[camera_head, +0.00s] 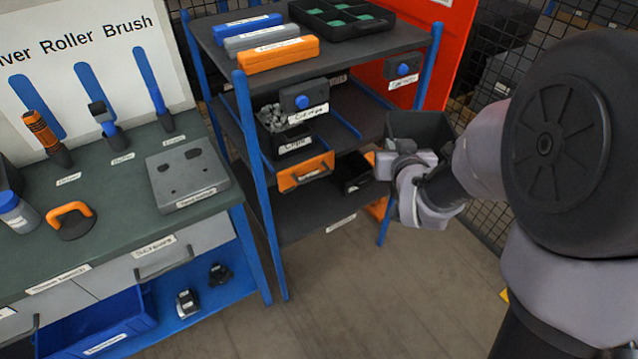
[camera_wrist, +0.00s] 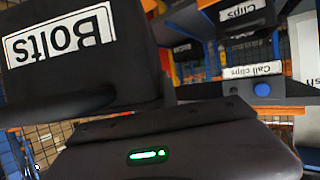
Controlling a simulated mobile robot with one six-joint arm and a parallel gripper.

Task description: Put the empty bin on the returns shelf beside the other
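A black bin (camera_head: 420,128) with an open top is in the air at the right side of the shelf unit. Its white "Bolts" label shows upside down, and it fills the upper left of the wrist view (camera_wrist: 85,70). My gripper (camera_head: 402,160) is at the bin's near side and appears shut on it; its fingertips are hidden. The bin's interior looks dark, and I see no contents. Another small black bin (camera_head: 353,172) is on the shelf unit beside an orange bin (camera_head: 305,172). The lowest visible shelf (camera_head: 310,208) is largely bare; its front label is unreadable.
Blue posts (camera_head: 262,190) bound the shelf unit. A workbench (camera_head: 110,215) stands left. Mesh fencing (camera_head: 485,195) is behind my arm. The floor in front is clear.

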